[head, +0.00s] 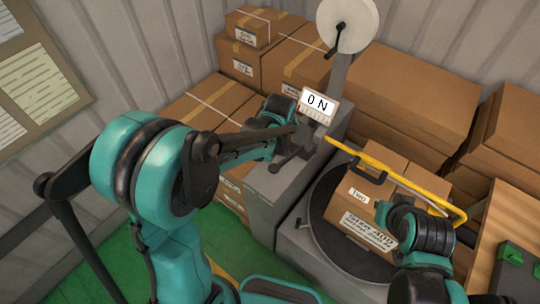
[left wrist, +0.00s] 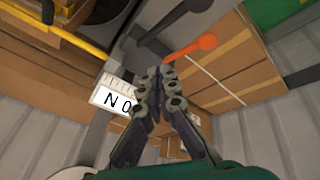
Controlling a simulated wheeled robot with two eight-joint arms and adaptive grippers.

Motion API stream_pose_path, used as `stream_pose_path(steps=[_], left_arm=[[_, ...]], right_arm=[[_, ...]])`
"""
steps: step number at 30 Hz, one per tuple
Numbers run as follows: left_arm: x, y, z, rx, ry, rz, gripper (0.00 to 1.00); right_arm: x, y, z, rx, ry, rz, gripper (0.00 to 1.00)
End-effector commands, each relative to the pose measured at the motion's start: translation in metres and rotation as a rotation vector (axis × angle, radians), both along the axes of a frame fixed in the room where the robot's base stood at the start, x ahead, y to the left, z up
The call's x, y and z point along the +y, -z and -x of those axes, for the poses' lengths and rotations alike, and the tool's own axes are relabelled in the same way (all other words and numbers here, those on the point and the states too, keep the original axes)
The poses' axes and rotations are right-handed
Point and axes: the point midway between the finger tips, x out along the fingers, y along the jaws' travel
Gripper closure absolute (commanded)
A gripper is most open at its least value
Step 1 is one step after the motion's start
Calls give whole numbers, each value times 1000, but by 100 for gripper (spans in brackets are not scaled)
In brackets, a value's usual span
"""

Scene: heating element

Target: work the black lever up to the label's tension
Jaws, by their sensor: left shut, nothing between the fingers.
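A strapping machine (head: 272,215) stands in the middle of the head view. Its small white display (head: 319,104) reads "0 N"; it appears upside down in the left wrist view (left wrist: 113,103). A dark lever (head: 290,158) juts from the machine below my left gripper; it also shows in the left wrist view (left wrist: 172,20). An orange-ended lever (left wrist: 190,47) lies just beyond the fingertips, apparently hidden behind my arm in the head view. My left gripper (left wrist: 156,78) is shut and empty. My right gripper (head: 391,210) is beside the carton; its fingers are unclear.
A labelled carton (head: 362,205) stands on a dark round turntable (head: 323,215). A yellow bar (head: 375,163) crosses above it. A white reel (head: 349,22) with a black crank (head: 336,42) tops the machine's post. Stacked cartons (head: 413,95) fill the back. Green floor (head: 75,255) is free at lower left.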

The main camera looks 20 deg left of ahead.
Motion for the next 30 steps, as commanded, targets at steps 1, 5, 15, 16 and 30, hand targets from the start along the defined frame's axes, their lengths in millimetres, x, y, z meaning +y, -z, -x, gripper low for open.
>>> stream_pose_path(steps=[1,5,15,16,30], left_arm=[[-2,0,-5,4,-9,4,100],[-6,6,-11,12,-30,12,100],[-6,9,-12,14,-35,13,100],[-6,9,-12,14,-35,13,100],[1,55,5,14,-34,14,100]], right_arm=[[0,-6,0,0,0,0,100],[0,-10,0,0,0,0,100],[0,-9,0,0,0,0,100],[0,-9,0,0,0,0,100],[0,24,0,0,0,0,100]])
